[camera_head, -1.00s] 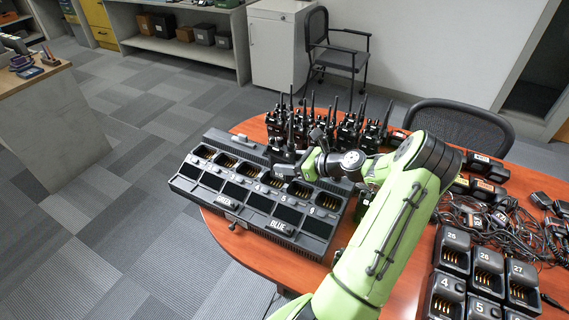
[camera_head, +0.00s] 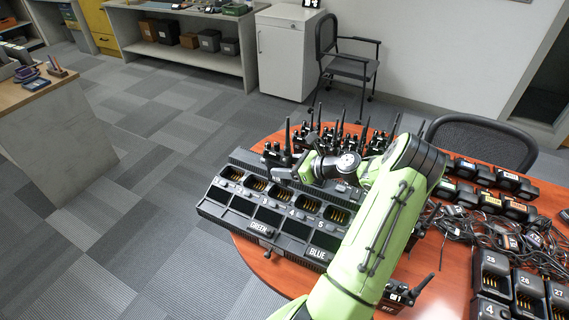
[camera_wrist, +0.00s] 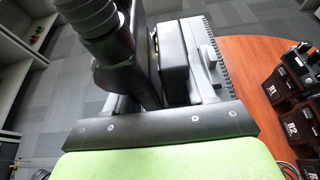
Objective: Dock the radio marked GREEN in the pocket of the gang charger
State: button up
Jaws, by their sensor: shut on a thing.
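The gang charger (camera_head: 226,208) is a long black unit on the wooden table. It has a row of pockets with gold contacts, and GREEN and BLUE labels on its front. My gripper (camera_head: 303,171) is over the charger's back edge, shut on a black radio (camera_head: 277,157) whose antenna points up. I cannot read the radio's marking. The wrist view shows the held radio's ribbed antenna and dark body (camera_wrist: 115,60) up close, with the charger (camera_wrist: 210,65) behind it. The radio's lower end is hidden, so I cannot tell if it touches the charger.
Several upright radios (camera_head: 345,140) stand behind the charger on the table (camera_head: 450,262). Another radio (camera_head: 400,293) is at the lower right. Tangled cables (camera_head: 480,235) and numbered single chargers (camera_head: 527,290) fill the right side. A chair (camera_head: 480,135) stands behind the table.

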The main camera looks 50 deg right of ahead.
jog(key=shift+f+b, duration=1.4)
jog(key=shift+f, duration=1.4)
jog(key=shift+p, duration=1.05)
jog(key=shift+f+b, duration=1.3)
jog(key=shift+f, duration=0.95)
jog(key=o, duration=1.4)
jog(key=shift+o, duration=0.2)
jog(key=shift+s, duration=0.15)
